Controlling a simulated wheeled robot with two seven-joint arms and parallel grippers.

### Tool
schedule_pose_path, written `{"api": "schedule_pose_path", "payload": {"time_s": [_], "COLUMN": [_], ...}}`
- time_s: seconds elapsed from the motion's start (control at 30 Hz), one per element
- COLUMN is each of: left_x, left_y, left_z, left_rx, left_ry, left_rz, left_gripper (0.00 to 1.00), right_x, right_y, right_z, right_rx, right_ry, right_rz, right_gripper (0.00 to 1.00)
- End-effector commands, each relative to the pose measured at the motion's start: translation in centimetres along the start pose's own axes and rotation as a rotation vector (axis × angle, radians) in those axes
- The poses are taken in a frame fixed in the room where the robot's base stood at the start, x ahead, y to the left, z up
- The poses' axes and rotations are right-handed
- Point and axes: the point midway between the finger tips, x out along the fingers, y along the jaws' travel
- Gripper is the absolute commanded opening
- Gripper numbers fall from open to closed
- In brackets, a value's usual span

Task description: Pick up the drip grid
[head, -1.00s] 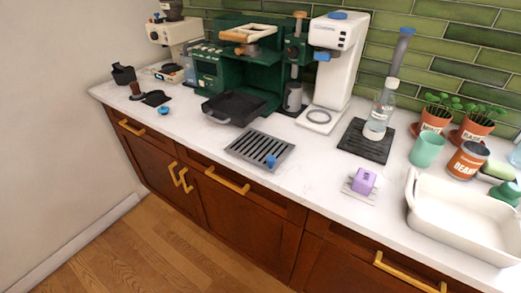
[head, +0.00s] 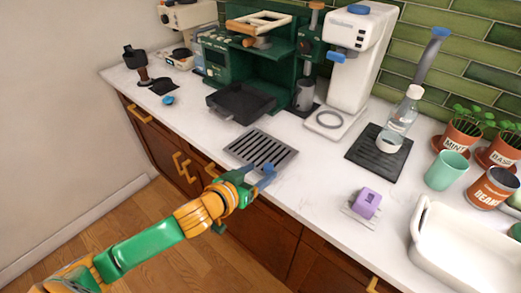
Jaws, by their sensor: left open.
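The drip grid (head: 262,148) is a grey slotted metal plate lying flat on the white counter, close to its front edge. My right gripper is not in view.
A black tray (head: 240,106) sits behind the grid, in front of the green coffee machine (head: 277,66). A black mat (head: 366,157) with a clear bottle (head: 399,122) is to the right. A purple block (head: 367,201) and white basin (head: 470,240) are farther right.

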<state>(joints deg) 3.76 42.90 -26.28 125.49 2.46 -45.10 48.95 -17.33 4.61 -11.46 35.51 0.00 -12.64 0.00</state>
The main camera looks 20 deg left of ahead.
Motion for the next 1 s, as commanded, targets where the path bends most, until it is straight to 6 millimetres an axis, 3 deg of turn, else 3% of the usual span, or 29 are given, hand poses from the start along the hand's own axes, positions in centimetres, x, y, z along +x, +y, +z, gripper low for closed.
{"api": "schedule_pose_path", "payload": {"time_s": [0.2, 0.47, 0.73, 1.0], "left_x": [3.8, 4.5, 4.5, 4.4], "left_y": [0.1, 0.2, 0.2, 0.2], "left_z": [0.1, 0.3, 0.3, 0.3], "left_rx": [0.0, 0.002, 0.002, 0.002], "left_ry": [0.001, -0.001, -0.001, -0.001], "left_rz": [0.0, 0.001, 0.001, 0.001], "left_gripper": [0.69, 0.69, 0.0, 0.0], "right_x": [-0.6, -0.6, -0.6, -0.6], "right_y": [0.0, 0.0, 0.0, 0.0], "right_z": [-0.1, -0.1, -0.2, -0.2], "right_rx": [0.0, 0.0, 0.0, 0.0], "right_ry": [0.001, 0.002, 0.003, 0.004], "right_rz": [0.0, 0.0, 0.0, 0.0], "right_gripper": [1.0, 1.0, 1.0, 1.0]}}
